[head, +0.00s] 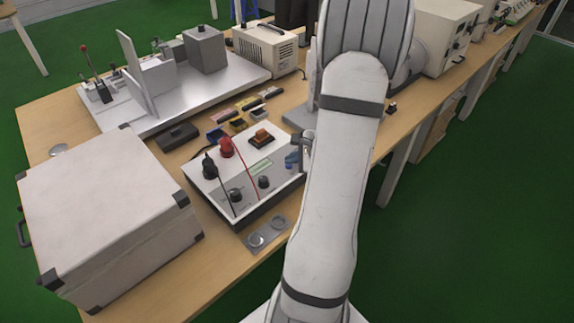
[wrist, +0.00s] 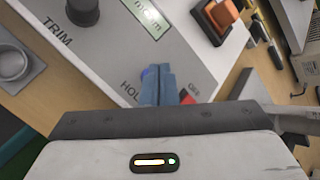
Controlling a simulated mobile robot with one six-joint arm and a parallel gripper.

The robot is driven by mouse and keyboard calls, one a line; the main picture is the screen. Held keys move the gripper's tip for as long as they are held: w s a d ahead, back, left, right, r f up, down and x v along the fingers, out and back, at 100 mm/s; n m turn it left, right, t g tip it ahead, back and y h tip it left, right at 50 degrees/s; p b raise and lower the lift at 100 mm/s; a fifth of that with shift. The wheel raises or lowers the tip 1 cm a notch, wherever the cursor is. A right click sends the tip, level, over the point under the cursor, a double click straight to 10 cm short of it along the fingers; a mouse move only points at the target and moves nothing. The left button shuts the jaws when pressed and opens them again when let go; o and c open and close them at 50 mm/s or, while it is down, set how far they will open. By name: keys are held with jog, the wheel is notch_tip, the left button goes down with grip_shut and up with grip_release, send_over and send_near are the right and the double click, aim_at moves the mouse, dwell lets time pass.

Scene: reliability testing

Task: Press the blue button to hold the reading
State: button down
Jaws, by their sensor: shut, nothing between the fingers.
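The instrument box (head: 218,186) has a pale sloped panel and stands mid-bench in the head view; its panel (wrist: 100,42) fills the upper left of the wrist view. My gripper (head: 293,160) is at the panel's right edge. Its blue-grey fingers (wrist: 158,72) are shut together and empty, with their tips over the panel beside the partly covered HOLD lettering. A small piece of the blue button (wrist: 146,74) shows at the left of the fingertips; the rest is hidden behind them. I cannot tell whether the tips touch or press it.
An orange rocker switch (wrist: 216,18) sits near the panel's far edge. A dark TRIM knob (wrist: 83,10) is at left. Red (head: 226,146) and black (head: 209,167) plugs with leads stand on the panel. A large white case (head: 105,205) is to the left.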

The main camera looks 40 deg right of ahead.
jog(key=shift+r, duration=0.7)
jog(key=shift+r+p, duration=0.1)
jog(key=shift+p, duration=0.2)
notch_tip(320, 180, up, 6)
jog(key=p, duration=0.4)
